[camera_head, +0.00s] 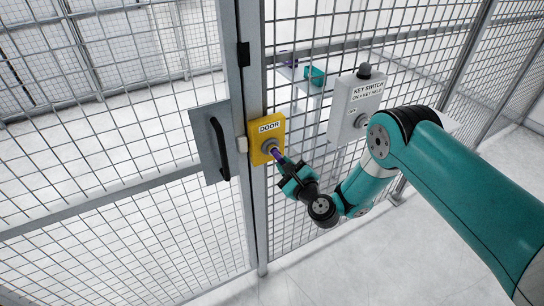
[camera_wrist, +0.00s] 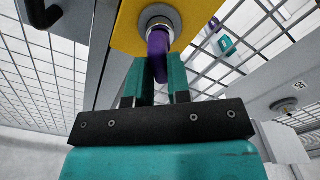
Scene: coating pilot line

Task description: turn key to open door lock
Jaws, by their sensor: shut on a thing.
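A yellow lock box (camera_head: 266,132) marked DOOR is mounted on the fence post beside the door. A purple key (camera_head: 278,154) sits at the round metal lock cylinder (camera_head: 268,145) on its face. My gripper (camera_head: 284,165) is at the key, its teal fingers shut on it. In the wrist view the purple key (camera_wrist: 158,45) meets the lock cylinder (camera_wrist: 159,17), with my gripper's fingers (camera_wrist: 157,75) on either side of its lower part. How deep the key sits is hidden. The mesh door (camera_head: 110,150) stands in line with its frame and appears closed.
A black door handle (camera_head: 220,148) on a grey plate is just left of the lock box. A grey KEY SWITCH box (camera_head: 352,108) with a black knob is to the right, near my arm. A teal object (camera_head: 315,75) lies behind the mesh.

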